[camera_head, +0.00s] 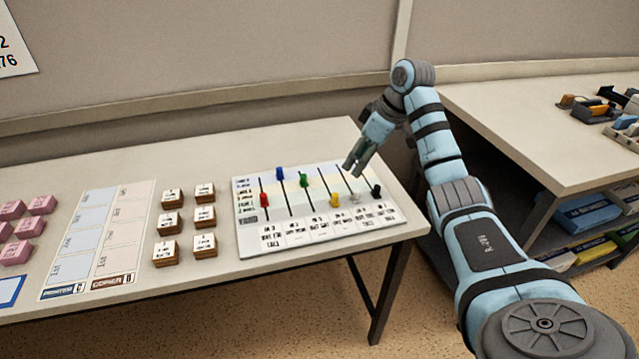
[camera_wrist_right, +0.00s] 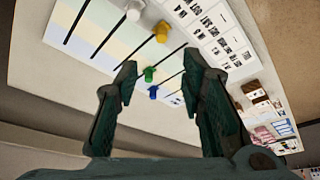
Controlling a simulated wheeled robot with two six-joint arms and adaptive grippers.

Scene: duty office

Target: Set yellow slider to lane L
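The white slider board (camera_head: 247,243) lies near the table's right end, with dark slots crossing pale coloured lanes. The yellow slider (camera_head: 334,200) sits low in its slot, near the lane area's front edge, between the green slider (camera_head: 303,180) and the white slider (camera_head: 356,198). It also shows in the right wrist view (camera_wrist_right: 160,33). Lane labels at the board's left are too small to read surely. My right gripper (camera_head: 350,171) is open and empty, above the board's back right part, apart from the sliders. Its spread fingers show in the right wrist view (camera_wrist_right: 160,72). My left gripper is out of view.
The red slider (camera_head: 264,200), blue slider (camera_head: 280,174) and black slider (camera_head: 376,191) share the board. Wooden stamp blocks (camera_head: 171,222) and a two-column mat (camera_head: 98,215) lie left on the table (camera_head: 200,297). A second desk (camera_head: 500,105) stands right, past a gap.

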